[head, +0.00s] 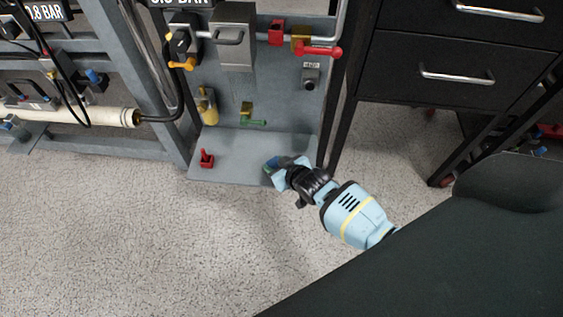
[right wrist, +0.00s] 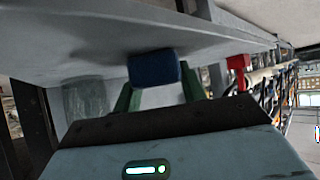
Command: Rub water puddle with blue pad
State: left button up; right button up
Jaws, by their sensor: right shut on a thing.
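The blue pad (right wrist: 154,68) is a small dark blue block between the green fingers of my right gripper (right wrist: 158,92) in the right wrist view. The gripper is shut on it. In the head view the right gripper (head: 273,167) is low over the right part of the grey base plate (head: 232,165), and a bit of the pad (head: 272,162) shows at its tip. The pad is at or very close to the plate; I cannot tell whether it touches. I cannot clearly make out a water puddle. My left gripper is out of view.
A red valve handle (head: 206,159) stands on the plate's left part. A yellow bottle-like part (head: 207,106) and a green-handled valve (head: 250,115) are on the panel behind. Black drawers (head: 460,60) stand at the right. The speckled floor in front is clear.

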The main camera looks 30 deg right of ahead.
jog(key=shift+f, duration=0.1)
jog(key=shift+w+a+b, duration=0.2)
jog(key=shift+w+a, duration=0.3)
jog(key=shift+a, duration=0.25)
jog(key=shift+w+a+b, duration=0.2)
jog(key=shift+w+a, duration=0.25)
jog(key=shift+a, duration=0.25)
jog(key=shift+r, duration=0.35)
notch_tip(320, 180, up, 4)
jog(key=p, duration=0.3)
jog(key=shift+r+p, duration=0.15)
jog(key=shift+p, duration=0.25)
jog(key=shift+r+p, duration=0.55)
jog(key=shift+r, duration=0.1)
